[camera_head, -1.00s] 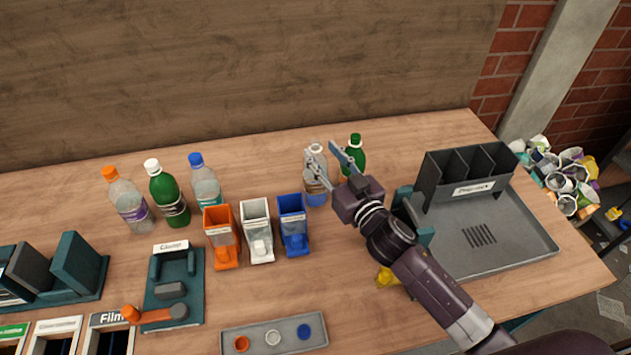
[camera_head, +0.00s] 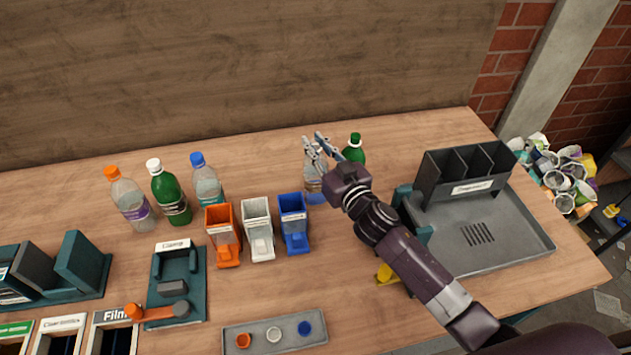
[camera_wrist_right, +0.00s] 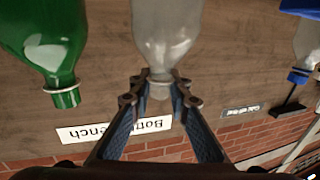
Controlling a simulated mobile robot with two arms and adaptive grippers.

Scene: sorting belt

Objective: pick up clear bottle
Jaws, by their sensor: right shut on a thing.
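A clear bottle (camera_head: 315,184) with a blue label stands upright at the back of the table, just left of a green bottle (camera_head: 354,152). My left gripper is not in view.
Orange-capped (camera_head: 130,202), green white-capped (camera_head: 171,198) and blue-capped (camera_head: 207,184) bottles stand at left. Orange (camera_head: 222,235), white (camera_head: 257,229) and blue (camera_head: 293,223) bins stand in front. A grey tray (camera_head: 510,235) with a dark divided holder (camera_head: 447,190) lies right.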

